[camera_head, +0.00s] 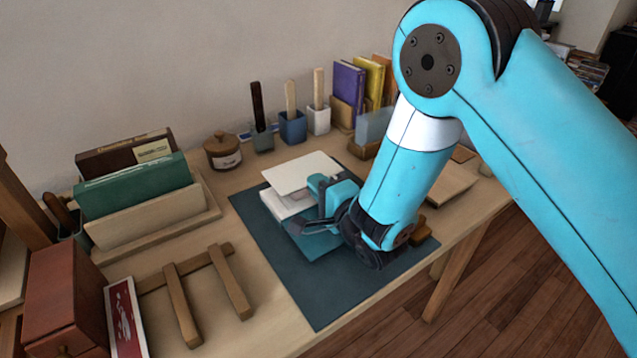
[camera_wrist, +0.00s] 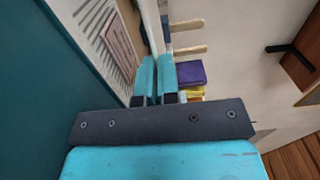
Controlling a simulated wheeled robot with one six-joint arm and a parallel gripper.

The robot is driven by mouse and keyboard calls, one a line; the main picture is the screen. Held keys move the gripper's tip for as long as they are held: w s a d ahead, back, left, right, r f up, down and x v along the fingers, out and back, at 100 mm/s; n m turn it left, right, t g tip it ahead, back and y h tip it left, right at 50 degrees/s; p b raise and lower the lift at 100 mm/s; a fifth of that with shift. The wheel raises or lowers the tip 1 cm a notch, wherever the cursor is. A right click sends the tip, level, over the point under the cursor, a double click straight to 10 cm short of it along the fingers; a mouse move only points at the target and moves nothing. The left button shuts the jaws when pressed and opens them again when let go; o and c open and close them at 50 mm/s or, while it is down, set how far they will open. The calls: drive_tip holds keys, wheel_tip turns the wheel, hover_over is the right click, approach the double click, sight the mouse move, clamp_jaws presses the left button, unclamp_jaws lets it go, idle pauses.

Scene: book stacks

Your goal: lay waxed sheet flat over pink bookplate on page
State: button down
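An open book (camera_head: 284,206) with white pages lies on a dark mat (camera_head: 320,295). Its teal part (camera_head: 316,246) shows below my gripper. In the wrist view, a page (camera_wrist: 92,20) bears printed lines and a pink bookplate (camera_wrist: 119,45). My gripper (camera_head: 322,188) is over the book. In the wrist view its teal fingers (camera_wrist: 157,75) are close together on a thin pale sheet (camera_wrist: 154,25), seen edge-on. A cream sheet (camera_head: 300,172) is raised and tilted above the book in the head view. I cannot tell whether it is the waxed sheet or a book leaf.
A translucent bluish panel (camera_head: 375,127) stands in a wooden holder behind my arm. Pots with tools (camera_head: 292,128), a lidded jar (camera_head: 223,152) and upright books (camera_head: 349,85) line the back. A book rack (camera_head: 150,222) and wooden bars (camera_head: 182,305) stand left.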

drive_tip(key=c, duration=1.4)
unclamp_jaws()
drive_tip(key=shift+o, duration=0.2)
drive_tip(key=shift+r, duration=0.1)
